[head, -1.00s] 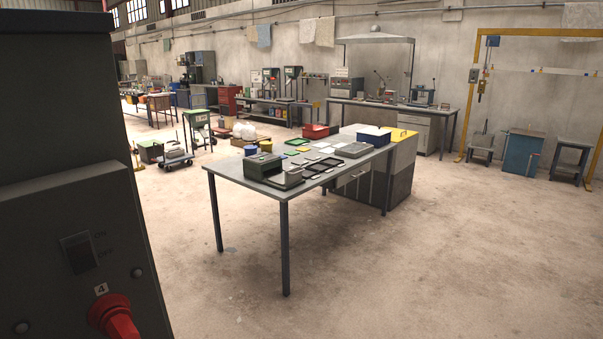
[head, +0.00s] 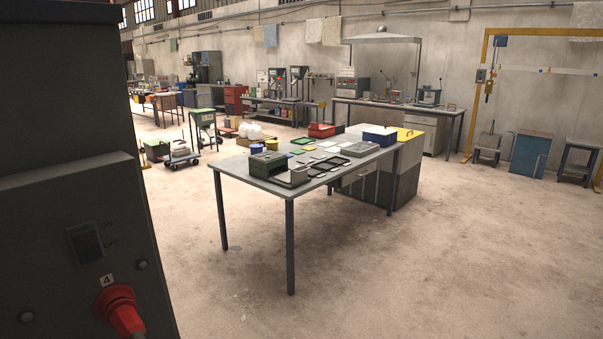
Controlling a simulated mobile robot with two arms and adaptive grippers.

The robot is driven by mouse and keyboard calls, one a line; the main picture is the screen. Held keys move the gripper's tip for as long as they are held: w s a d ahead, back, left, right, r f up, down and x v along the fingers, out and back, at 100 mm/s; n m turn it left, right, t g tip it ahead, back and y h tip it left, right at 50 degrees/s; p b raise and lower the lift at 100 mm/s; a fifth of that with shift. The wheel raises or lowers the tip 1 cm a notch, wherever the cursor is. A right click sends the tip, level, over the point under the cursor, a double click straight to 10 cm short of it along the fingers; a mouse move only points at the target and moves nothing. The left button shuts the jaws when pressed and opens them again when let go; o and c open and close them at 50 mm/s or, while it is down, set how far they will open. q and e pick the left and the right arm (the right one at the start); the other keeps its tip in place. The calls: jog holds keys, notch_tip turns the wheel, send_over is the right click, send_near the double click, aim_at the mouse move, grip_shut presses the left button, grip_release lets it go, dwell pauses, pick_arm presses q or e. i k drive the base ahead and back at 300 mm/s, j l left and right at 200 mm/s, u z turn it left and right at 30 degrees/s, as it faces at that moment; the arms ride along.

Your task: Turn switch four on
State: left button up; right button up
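A dark grey cabinet (head: 60,240) fills the left edge of the head view, close to me. On its panel is a small rocker switch (head: 86,242) with ON and OFF lettering beside it. A red plug or connector (head: 118,309) sticks out just under the label, cut by the bottom edge. Neither of my grippers shows in this view.
A grey table (head: 245,176) with small trays, boxes and a green-grey device stands ahead, right of the cabinet. Open concrete floor (head: 420,270) lies around it. Workbenches (head: 395,103) line the back wall, and a yellow frame (head: 482,90) stands at the right.

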aim_at(85, 242)
jog(key=j+u, duration=0.1)
jog(key=u, duration=0.3)
jog(key=k+j+u, duration=0.1)
jog(key=u, duration=0.35)
jog(key=j+u, duration=0.15)
jog(key=u, duration=0.25)
jog(key=j+u, duration=0.15)
jog(key=u, duration=0.25)
jog(key=k, duration=0.05)
